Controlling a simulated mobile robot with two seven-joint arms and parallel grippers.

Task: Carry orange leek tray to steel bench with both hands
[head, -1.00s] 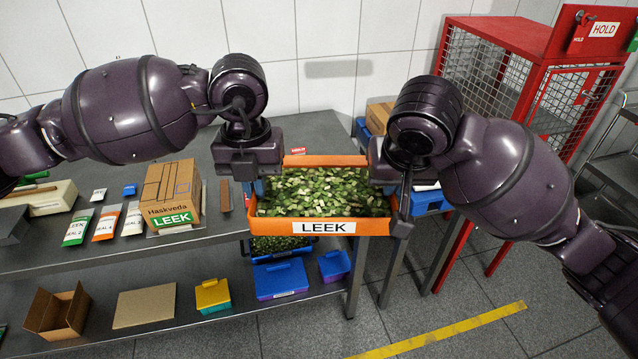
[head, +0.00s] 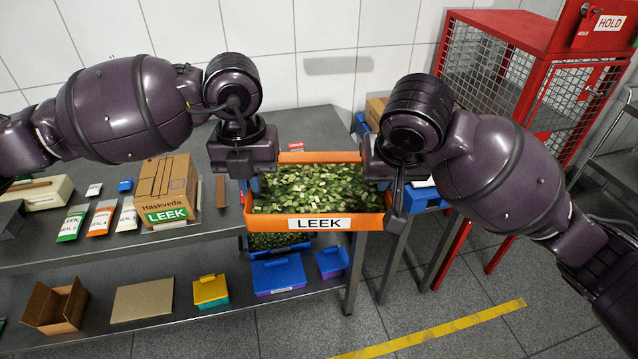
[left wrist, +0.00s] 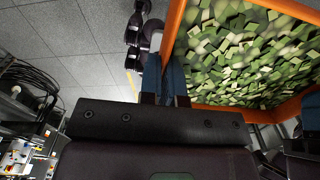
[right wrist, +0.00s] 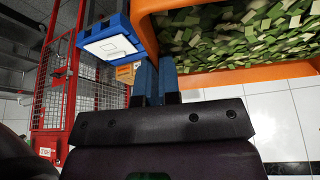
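The orange leek tray (head: 266,224), full of chopped green leek and labelled LEEK, is level in front of me at the right end of the steel bench (head: 295,128). I cannot tell whether its base touches the bench. My left gripper (head: 246,188) is shut on the tray's left wall; its blue fingers (left wrist: 163,80) sit close together at the orange rim in the left wrist view. My right gripper (head: 388,192) is shut on the right wall, its fingers (right wrist: 156,80) beside the rim in the right wrist view. The fingertips are partly hidden.
A Haskveda leek carton (head: 165,185) and seal packets (head: 102,218) stand on the bench left of the tray. Blue boxes (head: 278,275) are on the lower shelf. A red mesh HOLD cage (head: 500,75) stands right.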

